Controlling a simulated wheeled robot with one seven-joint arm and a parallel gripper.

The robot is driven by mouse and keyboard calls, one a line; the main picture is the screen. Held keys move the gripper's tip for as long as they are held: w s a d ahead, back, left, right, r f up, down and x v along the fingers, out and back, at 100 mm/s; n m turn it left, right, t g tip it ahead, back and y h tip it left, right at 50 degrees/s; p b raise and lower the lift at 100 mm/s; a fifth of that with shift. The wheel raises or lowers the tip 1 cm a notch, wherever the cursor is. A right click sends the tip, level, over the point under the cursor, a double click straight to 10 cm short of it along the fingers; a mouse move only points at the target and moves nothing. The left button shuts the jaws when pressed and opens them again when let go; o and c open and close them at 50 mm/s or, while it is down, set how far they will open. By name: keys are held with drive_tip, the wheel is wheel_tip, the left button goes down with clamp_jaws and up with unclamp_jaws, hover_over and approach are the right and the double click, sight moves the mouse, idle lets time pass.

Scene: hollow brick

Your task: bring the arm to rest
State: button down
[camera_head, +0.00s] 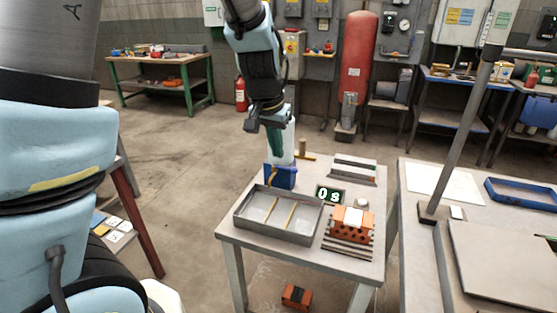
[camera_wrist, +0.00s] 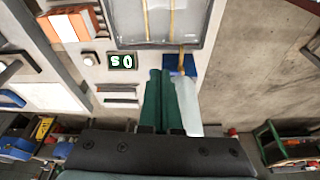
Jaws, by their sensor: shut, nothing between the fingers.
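My gripper (camera_head: 276,153) hangs above the back of the small grey table (camera_head: 228,232), pointing down. Its green fingers are together with nothing between them. In the wrist view the closed fingers (camera_wrist: 160,72) point toward the tray and the blue holder. An orange hollow brick (camera_head: 346,229) with a white patch on top sits at the table's right front, apart from the gripper; it also shows in the wrist view (camera_wrist: 82,20). A small display (camera_head: 329,195) reads "0 s".
A grey tray (camera_head: 240,222) with thin sticks lies at the table's left. Another orange block (camera_head: 296,296) lies below the table. A second table with a blue tray (camera_head: 522,194) stands right.

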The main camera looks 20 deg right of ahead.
drive_tip(key=s+a+f+n+y, duration=0.1)
drive_tip(key=a+n, duration=0.7)
drive_tip(key=a, duration=2.2)
drive_tip(key=shift+s+n+g+y, duration=0.3)
drive_tip(key=shift+s+y, duration=0.4)
drive_tip(key=shift+s, duration=0.4)
